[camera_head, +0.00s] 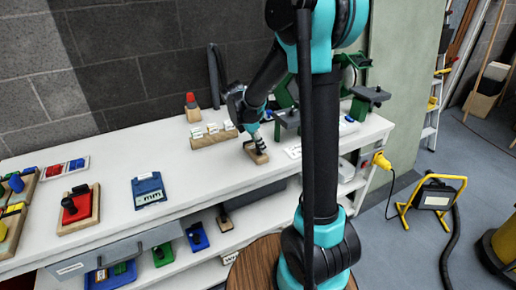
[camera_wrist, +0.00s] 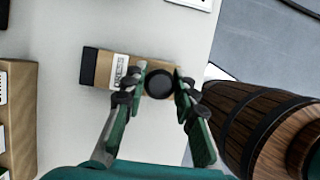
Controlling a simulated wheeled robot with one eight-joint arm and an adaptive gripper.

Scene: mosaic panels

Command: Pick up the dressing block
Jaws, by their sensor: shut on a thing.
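The dressing block (camera_head: 259,157) is a small wooden block with a dark end and a black knob, on the white bench top. In the wrist view the block (camera_wrist: 103,68) lies crosswise, with a white printed label on it. My gripper (camera_head: 254,141) reaches down onto it from above. In the wrist view the fingers of my gripper (camera_wrist: 155,88) are closed around the round black knob, one on each side. The block appears level and at or very near the bench surface; I cannot tell if there is a gap beneath it.
A wooden rack with white labelled pieces (camera_head: 214,138) stands just left of the block. A green machine (camera_head: 288,112) is behind to the right. A blue case (camera_head: 149,191) lies further left. A wooden barrel (camera_wrist: 262,120) stands beside the bench edge.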

